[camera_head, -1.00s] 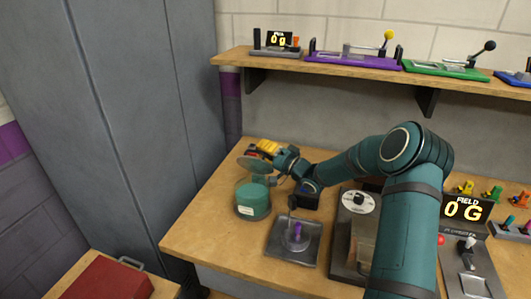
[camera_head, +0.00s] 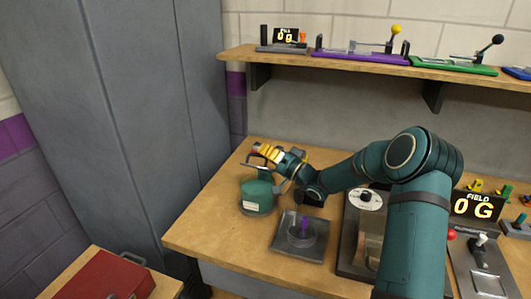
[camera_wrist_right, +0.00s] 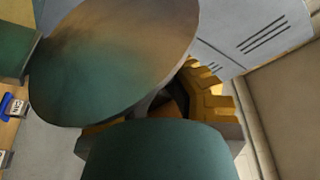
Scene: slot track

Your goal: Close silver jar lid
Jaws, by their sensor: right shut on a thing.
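The jar (camera_head: 257,191) is a squat round container with a white label. It looks teal-green in the head view and stands on the bench's left part. Its lid (camera_head: 257,167) is a disc at the jar's top, seen nearly edge-on and partly behind my gripper. In the right wrist view the lid (camera_wrist_right: 112,60) is a large tilted disc with a green sheen. My right gripper (camera_head: 265,154), with yellow fingers, is shut at the lid's edge, above the jar; the exact contact is hidden. The yellow finger parts also show in the wrist view. My left gripper is not in view.
A grey plate with a purple peg (camera_head: 304,227) stands right of the jar. A machine with a white dial (camera_head: 365,200) is farther right, behind my arm. A shelf (camera_head: 300,55) with track pieces runs above. A red case (camera_head: 105,277) lies lower left. The bench's front left is clear.

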